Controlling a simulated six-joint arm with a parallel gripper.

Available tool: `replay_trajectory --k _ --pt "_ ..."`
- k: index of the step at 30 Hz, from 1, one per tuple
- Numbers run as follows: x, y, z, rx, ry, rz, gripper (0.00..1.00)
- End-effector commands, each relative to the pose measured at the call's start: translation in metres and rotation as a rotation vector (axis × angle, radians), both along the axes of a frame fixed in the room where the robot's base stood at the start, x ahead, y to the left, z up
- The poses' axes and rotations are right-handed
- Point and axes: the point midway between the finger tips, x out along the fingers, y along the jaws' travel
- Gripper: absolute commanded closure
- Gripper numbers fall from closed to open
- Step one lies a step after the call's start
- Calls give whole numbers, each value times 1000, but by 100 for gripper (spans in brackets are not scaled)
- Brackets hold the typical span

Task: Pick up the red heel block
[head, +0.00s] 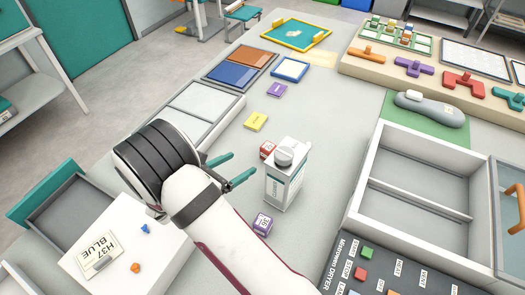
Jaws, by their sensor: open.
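A small red block (267,149) with a pale marking sits on the grey table, just behind and left of a white carton. The carton appears to hide part of it. My gripper (244,164) has two teal fingers spread apart with nothing between them. It is left of the carton, and its fingertips point toward the red block's near left side. I cannot tell the fingers' exact height above the table.
The white carton (281,188) with a grey round cap stands close to the fingers. A purple block (262,223) lies nearer. Yellow (256,121) and purple (277,90) cards lie behind. An open white container (356,192) is at right.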

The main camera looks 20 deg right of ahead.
Motion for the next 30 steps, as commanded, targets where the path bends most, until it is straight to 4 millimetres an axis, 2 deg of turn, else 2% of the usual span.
replay_trajectory --k 4,10,13,17,22,25,30 --pt "7 -11 -17 1 -3 -3 15" --pt "37 -55 -39 2 -3 -6 15" --pt "49 -71 -47 2 -4 -3 15" --pt "58 -82 -52 3 -4 -2 15" --pt "79 -106 -63 2 -4 -2 15" --pt "86 -116 -68 2 -3 -1 15" --pt "88 -117 -69 2 -3 2 15"
